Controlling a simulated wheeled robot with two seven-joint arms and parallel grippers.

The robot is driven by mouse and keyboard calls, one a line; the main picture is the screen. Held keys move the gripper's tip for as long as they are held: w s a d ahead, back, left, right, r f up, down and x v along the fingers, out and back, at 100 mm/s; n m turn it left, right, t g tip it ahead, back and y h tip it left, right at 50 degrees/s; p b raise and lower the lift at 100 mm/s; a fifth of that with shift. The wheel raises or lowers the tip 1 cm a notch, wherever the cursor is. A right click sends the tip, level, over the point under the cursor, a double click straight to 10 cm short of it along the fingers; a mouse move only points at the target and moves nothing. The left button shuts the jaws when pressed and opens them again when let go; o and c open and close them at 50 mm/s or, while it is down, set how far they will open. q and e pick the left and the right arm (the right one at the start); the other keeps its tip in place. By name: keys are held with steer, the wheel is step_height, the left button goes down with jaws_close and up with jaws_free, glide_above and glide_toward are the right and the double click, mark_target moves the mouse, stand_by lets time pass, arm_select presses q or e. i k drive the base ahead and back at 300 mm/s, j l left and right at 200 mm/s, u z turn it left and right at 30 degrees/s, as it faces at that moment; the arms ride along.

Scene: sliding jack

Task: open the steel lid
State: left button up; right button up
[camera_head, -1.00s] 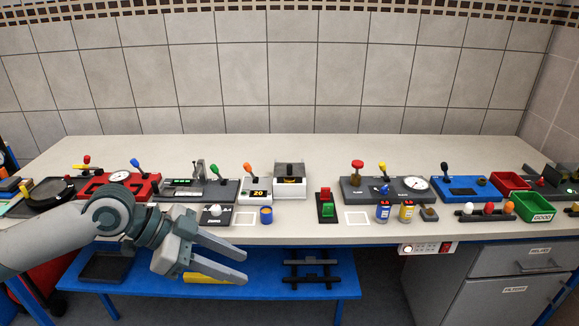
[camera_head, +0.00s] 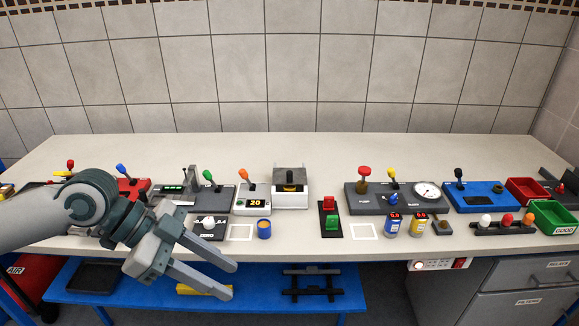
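A white box (camera_head: 290,201) with a grey steel-looking lid (camera_head: 287,188) stands near the middle of the bench. A dark knob or handle (camera_head: 289,177) shows at the lid, which looks shut, though its exact seating is hard to tell. My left gripper (camera_head: 233,281) is open and empty. Its two fingers point right and slightly down, in front of the bench's front edge, to the left of the box and nearer to me, apart from it. My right gripper is not in view.
Left of the box stand an orange-handled unit (camera_head: 253,200) reading 20 and a blue-and-yellow cup (camera_head: 264,229). Right of it is a red-and-green switch block (camera_head: 330,217). A blue lower shelf (camera_head: 255,305) lies below the bench. The bench behind the devices is clear.

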mark_target(281, 176)
steer(key=i, duration=1.6)
